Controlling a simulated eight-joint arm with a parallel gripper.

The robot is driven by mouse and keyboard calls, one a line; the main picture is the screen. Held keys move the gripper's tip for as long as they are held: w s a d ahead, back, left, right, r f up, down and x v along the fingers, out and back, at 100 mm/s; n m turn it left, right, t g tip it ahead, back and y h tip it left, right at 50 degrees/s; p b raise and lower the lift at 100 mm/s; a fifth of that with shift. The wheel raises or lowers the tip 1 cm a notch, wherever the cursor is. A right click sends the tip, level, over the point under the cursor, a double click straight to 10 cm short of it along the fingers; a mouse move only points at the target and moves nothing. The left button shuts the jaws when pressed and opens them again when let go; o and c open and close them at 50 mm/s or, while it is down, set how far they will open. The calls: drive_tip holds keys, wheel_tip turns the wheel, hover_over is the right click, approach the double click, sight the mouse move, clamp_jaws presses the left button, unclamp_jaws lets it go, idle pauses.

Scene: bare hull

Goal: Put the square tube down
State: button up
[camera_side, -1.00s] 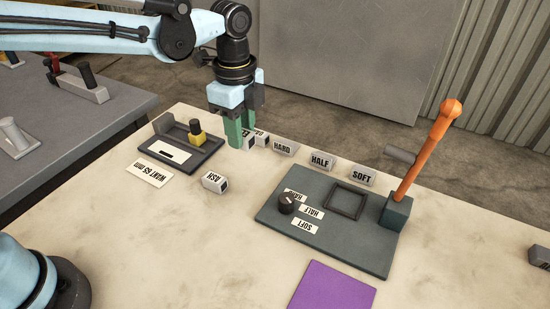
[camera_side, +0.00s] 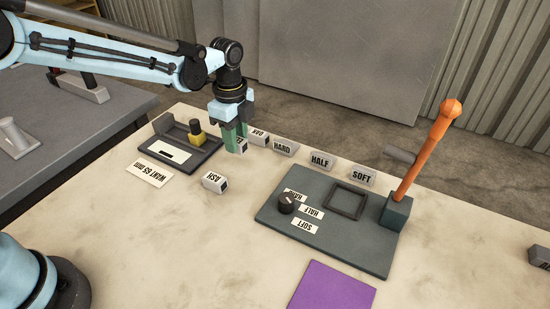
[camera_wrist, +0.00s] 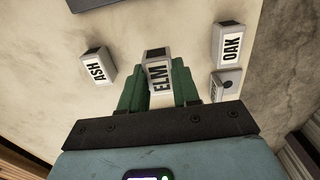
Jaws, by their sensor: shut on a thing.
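A pale square tube marked ELM (camera_wrist: 159,75) stands between my green fingers in the wrist view. In the side view its end (camera_side: 241,147) shows below my gripper (camera_side: 236,137), which is shut on it. It is low over the pale table, at or very near the top; I cannot tell whether it touches. A similar piece marked OAK (camera_side: 259,137) lies just to its right, and shows at right in the wrist view (camera_wrist: 230,44). A piece marked ASH (camera_side: 214,182) lies nearer the front, and at left in the wrist view (camera_wrist: 97,66).
A dark tray (camera_side: 178,157) with a yellow-and-black part is left of my gripper. A dark plate (camera_side: 345,243) with an orange lever (camera_side: 428,150) and a purple square (camera_side: 333,287) are farther right.

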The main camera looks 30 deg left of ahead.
drive_tip(key=shift+f, duration=1.9)
drive_tip(key=shift+f, duration=0.1)
drive_tip(key=o, duration=1)
